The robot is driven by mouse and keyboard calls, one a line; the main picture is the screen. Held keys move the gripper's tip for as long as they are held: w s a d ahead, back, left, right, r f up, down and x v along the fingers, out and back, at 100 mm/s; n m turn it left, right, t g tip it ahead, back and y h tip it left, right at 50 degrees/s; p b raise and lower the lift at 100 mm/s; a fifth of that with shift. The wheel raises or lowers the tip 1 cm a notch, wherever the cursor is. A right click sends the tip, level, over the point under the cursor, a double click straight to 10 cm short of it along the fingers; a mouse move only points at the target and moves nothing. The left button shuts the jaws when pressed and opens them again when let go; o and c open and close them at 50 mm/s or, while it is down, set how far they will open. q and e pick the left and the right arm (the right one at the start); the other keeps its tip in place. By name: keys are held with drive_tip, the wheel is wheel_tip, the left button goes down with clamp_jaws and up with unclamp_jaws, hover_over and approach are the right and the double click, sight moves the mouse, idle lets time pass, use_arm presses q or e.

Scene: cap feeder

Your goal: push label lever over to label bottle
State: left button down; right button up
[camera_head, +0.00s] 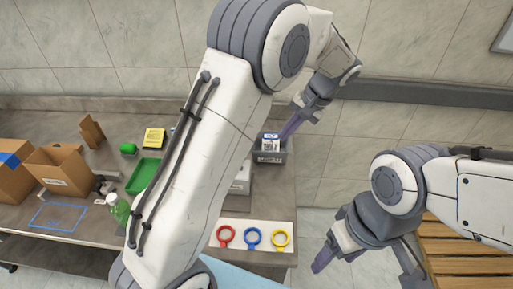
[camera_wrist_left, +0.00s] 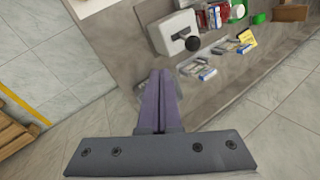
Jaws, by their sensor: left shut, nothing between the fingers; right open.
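The label lever (camera_wrist_left: 193,44) shows in the left wrist view as a black knob by a dark slot on a white box (camera_wrist_left: 168,28). In the head view only a white part of what may be that box (camera_head: 240,181) shows beside my left arm, and the lever is hidden. My left gripper (camera_head: 291,126) is shut and empty, beyond the table's right end; its fingers also show in the left wrist view (camera_wrist_left: 160,88), apart from the lever. A green bottle (camera_head: 119,208) stands upright on the table's left part. My right gripper (camera_head: 366,268) is open and empty at the lower right.
A grey bin (camera_head: 269,158) holds packets near the table's right end. A white board (camera_head: 268,241) carries red, blue and yellow rings. A green tray (camera_head: 143,176), a yellow item (camera_head: 154,137) and cardboard boxes (camera_head: 62,168) stand left. A wooden slatted surface (camera_head: 470,262) is at right.

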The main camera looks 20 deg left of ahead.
use_arm(q)
drive_tip(key=a+f+p, duration=0.5)
drive_tip(key=a+f, duration=0.3)
drive_tip(key=shift+s+a, duration=0.15)
drive_tip(key=shift+s, duration=0.3)
drive_tip(key=shift+f, duration=0.15)
